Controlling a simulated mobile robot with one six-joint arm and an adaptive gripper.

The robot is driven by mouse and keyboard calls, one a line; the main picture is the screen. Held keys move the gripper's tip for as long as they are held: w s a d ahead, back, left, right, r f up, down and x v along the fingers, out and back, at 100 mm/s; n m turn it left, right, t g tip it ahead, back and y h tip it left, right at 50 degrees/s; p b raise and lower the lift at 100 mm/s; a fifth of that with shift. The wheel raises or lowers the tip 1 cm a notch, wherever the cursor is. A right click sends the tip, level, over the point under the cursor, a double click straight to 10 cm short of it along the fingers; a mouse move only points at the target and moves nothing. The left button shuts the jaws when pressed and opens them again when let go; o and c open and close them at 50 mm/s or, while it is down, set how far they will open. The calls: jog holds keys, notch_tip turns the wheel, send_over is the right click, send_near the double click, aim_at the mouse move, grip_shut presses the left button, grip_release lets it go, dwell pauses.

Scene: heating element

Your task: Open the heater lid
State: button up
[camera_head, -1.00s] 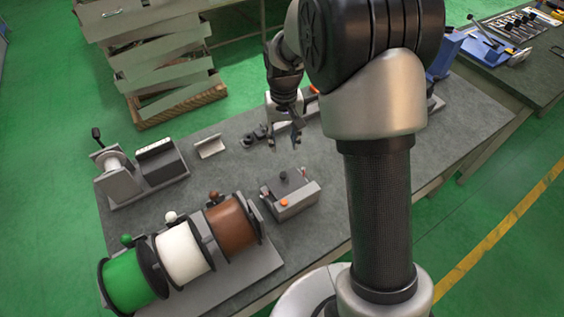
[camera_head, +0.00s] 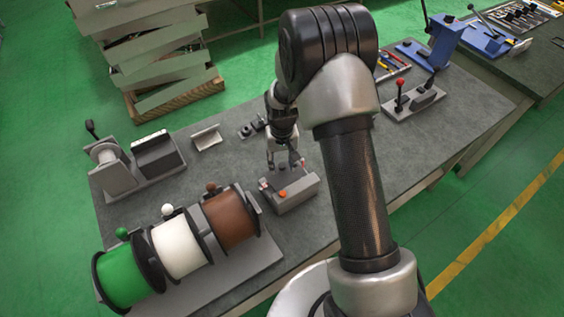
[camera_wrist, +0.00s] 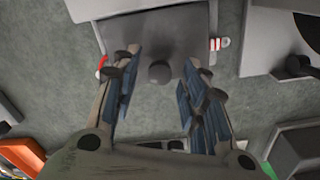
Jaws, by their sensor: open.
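The heater (camera_head: 291,194) is a small grey box with an orange button on its front, standing on the table right of the brown spool. Its lid (camera_wrist: 152,30) shows as a grey plate in the wrist view, with a dark round knob (camera_wrist: 160,72) at its near edge. My gripper (camera_head: 285,168) is above the back of the heater, pointing down. In the wrist view my gripper (camera_wrist: 160,78) is open, with one finger on each side of the knob. Whether the fingers touch the knob cannot be told.
Green, white and brown spools (camera_head: 181,245) stand on a rack at the left front. A grey crank device (camera_head: 130,165) stands behind them. A red-knobbed lever fixture (camera_head: 413,98) is at the back right. Bare table lies right of the heater.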

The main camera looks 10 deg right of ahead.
jog(key=shift+c, duration=0.4)
grip_shut()
dwell(0.4)
